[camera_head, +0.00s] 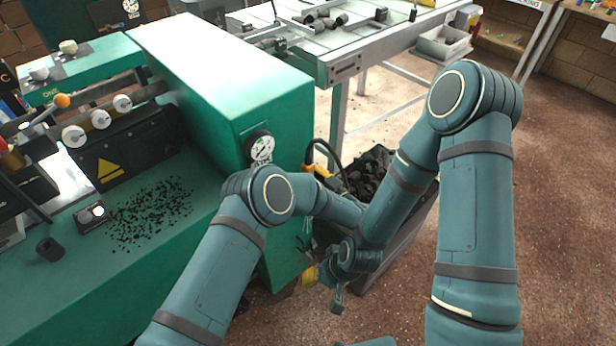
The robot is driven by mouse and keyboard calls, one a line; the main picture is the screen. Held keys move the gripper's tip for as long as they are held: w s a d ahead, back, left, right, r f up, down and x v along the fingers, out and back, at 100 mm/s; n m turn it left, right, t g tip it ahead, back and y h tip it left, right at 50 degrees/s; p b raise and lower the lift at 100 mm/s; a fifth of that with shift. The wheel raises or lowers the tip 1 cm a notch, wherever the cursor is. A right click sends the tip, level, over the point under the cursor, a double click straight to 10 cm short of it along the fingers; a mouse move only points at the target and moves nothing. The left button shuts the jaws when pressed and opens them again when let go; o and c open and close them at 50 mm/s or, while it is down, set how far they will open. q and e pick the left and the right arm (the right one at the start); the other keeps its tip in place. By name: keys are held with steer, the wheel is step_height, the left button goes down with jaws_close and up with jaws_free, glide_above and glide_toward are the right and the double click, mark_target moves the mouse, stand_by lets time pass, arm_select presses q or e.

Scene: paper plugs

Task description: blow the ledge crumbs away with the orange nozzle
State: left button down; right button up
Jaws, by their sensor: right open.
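Many black crumbs (150,212) lie scattered on the green ledge (110,300) of the machine at the left. I cannot single out the orange nozzle for sure. A yellow-orange piece (317,170) beside a black hose shows at the machine's right side, partly behind my left arm. Another yellow-orange piece (309,275) shows lower, just left of my right gripper. My right gripper (338,303) points down, open and small in view, right of the machine and away from the crumbs. My left gripper is hidden behind the arms.
A round gauge (261,148) sits on the machine's side. A small dark block with a lit top (91,217) and a dark cup (50,248) stand by the crumbs. A bin of black scraps (373,172) stands behind my arms. The floor at the right is clear.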

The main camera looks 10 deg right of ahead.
arm_select(q)
steer(key=shift+r+p, duration=3.3)
steer(key=shift+r, duration=1.75)
